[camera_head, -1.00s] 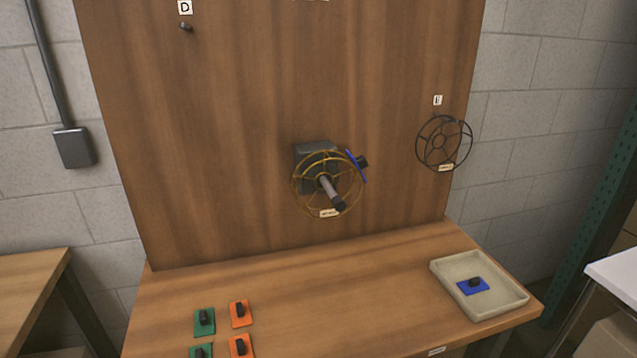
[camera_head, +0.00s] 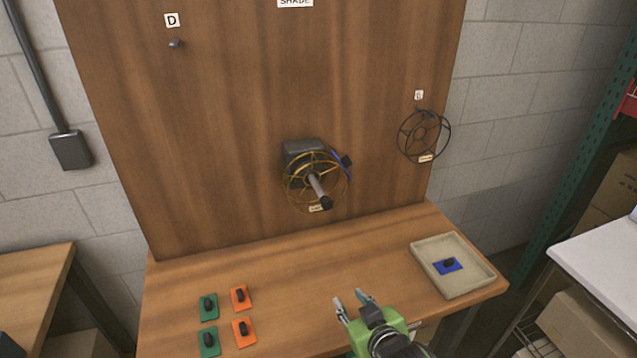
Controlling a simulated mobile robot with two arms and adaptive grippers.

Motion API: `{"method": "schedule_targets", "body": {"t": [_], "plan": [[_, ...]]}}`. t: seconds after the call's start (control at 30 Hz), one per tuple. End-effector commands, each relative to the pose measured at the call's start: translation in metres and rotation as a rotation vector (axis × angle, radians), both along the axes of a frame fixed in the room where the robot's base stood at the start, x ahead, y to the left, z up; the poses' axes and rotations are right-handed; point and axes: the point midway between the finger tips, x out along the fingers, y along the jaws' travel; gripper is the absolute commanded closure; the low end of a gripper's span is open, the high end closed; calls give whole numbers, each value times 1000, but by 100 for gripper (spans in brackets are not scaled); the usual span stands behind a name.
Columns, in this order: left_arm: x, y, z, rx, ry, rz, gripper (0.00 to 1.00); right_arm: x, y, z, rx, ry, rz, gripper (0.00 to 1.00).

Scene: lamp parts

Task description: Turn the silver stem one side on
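The silver stem (camera_head: 315,186) sticks out from the middle of a brass-coloured wire ring frame (camera_head: 287,191) and ends in a dark tip. Behind it is a dark grey block (camera_head: 301,148) on the wooden board. A blue plate with a dark knob (camera_head: 344,161) sits at the ring's upper right edge. My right gripper (camera_head: 354,301) is open and empty over the front of the table, below and apart from the stem. My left gripper is not in view.
A beige tray (camera_head: 425,247) holding a blue plate with a dark knob (camera_head: 449,265) stands at the table's right. Green plates (camera_head: 209,307) and orange plates (camera_head: 241,298) lie at the left. A black wire ring (camera_head: 424,135) hangs on the board's right. The table's middle is clear.

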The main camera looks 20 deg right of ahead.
Motion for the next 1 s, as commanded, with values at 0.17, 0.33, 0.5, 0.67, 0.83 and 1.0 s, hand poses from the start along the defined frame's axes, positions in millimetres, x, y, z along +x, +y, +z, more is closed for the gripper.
{"method": "schedule_targets", "body": {"t": [0.17, 0.33, 0.5, 0.67, 0.83, 1.0], "plan": [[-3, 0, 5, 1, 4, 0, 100, 54, 2, 89, -6, -300, 16, 71], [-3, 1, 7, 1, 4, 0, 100, 75, 6, 148, -14, -490, 35, 71], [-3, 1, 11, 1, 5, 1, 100, 86, 7, 163, -16, -540, 42, 71], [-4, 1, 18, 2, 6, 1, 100, 110, 8, 165, -16, -539, 42, 71], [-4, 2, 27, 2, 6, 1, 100, 142, 10, 165, -16, -537, 43, 71], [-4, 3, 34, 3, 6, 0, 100, 172, 11, 164, -16, -535, 42, 71]]}}
